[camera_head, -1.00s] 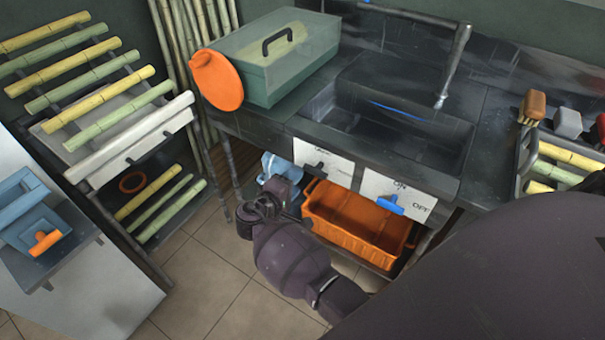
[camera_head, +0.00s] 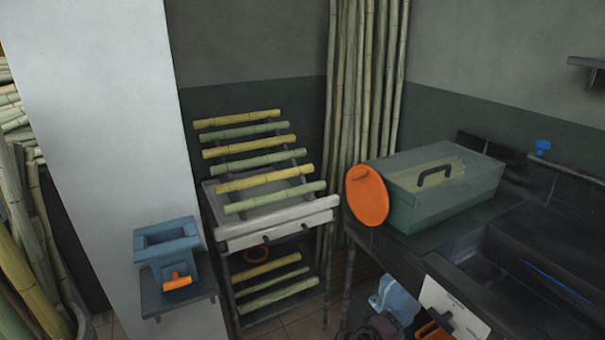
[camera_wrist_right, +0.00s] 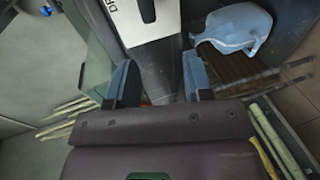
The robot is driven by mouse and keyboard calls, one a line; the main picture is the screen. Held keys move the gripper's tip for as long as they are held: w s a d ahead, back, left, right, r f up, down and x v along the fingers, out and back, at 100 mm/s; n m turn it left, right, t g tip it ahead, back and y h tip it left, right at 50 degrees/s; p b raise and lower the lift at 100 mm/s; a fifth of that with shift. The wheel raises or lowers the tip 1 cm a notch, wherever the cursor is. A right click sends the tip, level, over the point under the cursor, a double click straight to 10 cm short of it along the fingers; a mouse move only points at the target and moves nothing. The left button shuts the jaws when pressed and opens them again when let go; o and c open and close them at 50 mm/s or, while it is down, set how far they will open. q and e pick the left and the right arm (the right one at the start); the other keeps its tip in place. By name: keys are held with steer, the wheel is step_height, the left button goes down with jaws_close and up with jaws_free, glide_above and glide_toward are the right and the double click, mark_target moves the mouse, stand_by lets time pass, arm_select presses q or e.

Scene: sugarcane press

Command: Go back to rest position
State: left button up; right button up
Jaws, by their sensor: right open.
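My right gripper (camera_wrist_right: 160,80) is open in the right wrist view, with its two blue-grey fingers apart and nothing between them. In the head view only a dark part of my right gripper (camera_head: 378,328) shows at the bottom edge, in front of the counter and close to a light blue jug (camera_head: 396,298). The jug also shows in the right wrist view (camera_wrist_right: 236,28), beyond the fingers and to the right. My left gripper is in neither view.
A dark counter (camera_head: 410,238) with a sink carries a green box (camera_head: 440,205) with a clear lid and an orange disc (camera_head: 367,195). A rack (camera_head: 280,228) of cane pieces stands left of it. A blue press-like device (camera_head: 167,245) sits on a small shelf.

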steer(key=w+a+r+t+y, duration=0.1)
steer(key=w+a+t+y, duration=0.2)
steer(key=w+a+y, duration=0.15)
steer(key=s+r+m+t+y+p, duration=0.2)
steer(key=s+r+t+y, duration=0.15)
steer(key=s+y, duration=0.45)
arm_select(q)
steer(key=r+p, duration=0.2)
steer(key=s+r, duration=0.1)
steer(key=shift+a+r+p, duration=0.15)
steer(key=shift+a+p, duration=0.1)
steer(key=shift+p, duration=0.15)
arm_select(e)
steer(key=s+d+f+m+g, duration=0.1)
steer(key=s+d+f, duration=0.1)
steer(key=s, duration=1)
steer(key=s+d+f+m+g+y, duration=0.1)
steer(key=s+d, duration=0.2)
steer(key=s, duration=1)
steer(key=shift+s+f, duration=0.25)
steer(key=shift+f, duration=0.15)
